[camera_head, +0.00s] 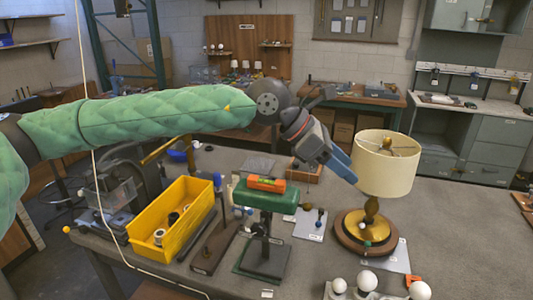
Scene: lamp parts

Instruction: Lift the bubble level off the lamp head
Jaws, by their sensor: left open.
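The bubble level (266,184) is a small orange bar with a greenish vial. It lies flat on top of the green lamp head (264,197), which stands on a dark post and square base near the middle of the bench. My left gripper (345,170), with blue fingers, is to the right of the level and higher in the picture, beside the lampshade. It is open, and I see nothing held in it. Whether its fingers touch the shade I cannot tell. My right gripper is not in view.
A table lamp with a cream shade (386,165) stands close to the right of my gripper. A yellow bin (176,218) with small parts sits left of the lamp head. White bulbs (367,281) stand at the front. The bench is clearer at the right.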

